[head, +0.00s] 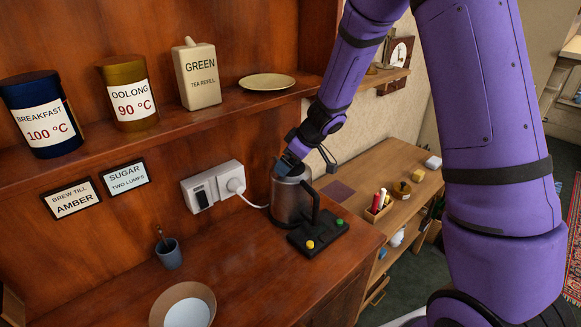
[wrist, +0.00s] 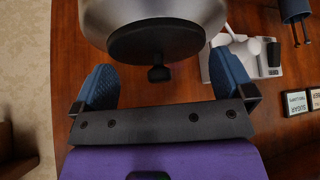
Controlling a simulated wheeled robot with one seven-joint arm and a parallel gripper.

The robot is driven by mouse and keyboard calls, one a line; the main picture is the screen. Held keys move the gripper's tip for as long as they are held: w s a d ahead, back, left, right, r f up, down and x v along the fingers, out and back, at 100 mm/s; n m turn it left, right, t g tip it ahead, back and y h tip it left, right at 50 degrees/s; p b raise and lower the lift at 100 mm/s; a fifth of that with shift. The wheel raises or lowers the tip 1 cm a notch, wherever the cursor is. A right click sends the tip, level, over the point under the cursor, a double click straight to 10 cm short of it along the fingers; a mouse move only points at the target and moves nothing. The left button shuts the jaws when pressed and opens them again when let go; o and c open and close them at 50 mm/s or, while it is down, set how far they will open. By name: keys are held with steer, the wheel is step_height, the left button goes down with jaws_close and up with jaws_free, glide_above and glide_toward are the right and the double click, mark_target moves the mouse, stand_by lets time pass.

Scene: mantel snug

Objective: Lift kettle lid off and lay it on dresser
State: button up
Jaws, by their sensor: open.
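The kettle (head: 290,201) is steel with a dark handle and stands upright at the right end of the wooden dresser (head: 240,262). In the wrist view the kettle (wrist: 95,18) fills the top, with its round dark lid (wrist: 135,42) and a small black knob (wrist: 159,74) on it. My gripper (head: 286,168) is at the kettle's top in the head view. In the wrist view my gripper (wrist: 162,88) is open, one blue pad on each side of the knob, with clear gaps. The knob appears free of both pads. The lid is hidden in the head view.
A black base with yellow and green buttons (head: 318,238) is beside the kettle. A white socket (head: 212,186) with a plugged cord is behind. A grey cup (head: 168,254) and a plate (head: 182,309) stand left. The dresser top between cup and kettle is clear. A shelf with canisters (head: 128,95) overhangs.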

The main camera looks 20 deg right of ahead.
steer(key=c, duration=0.6)
steer(key=shift+c, duration=0.3)
steer(key=shift+r, duration=0.1)
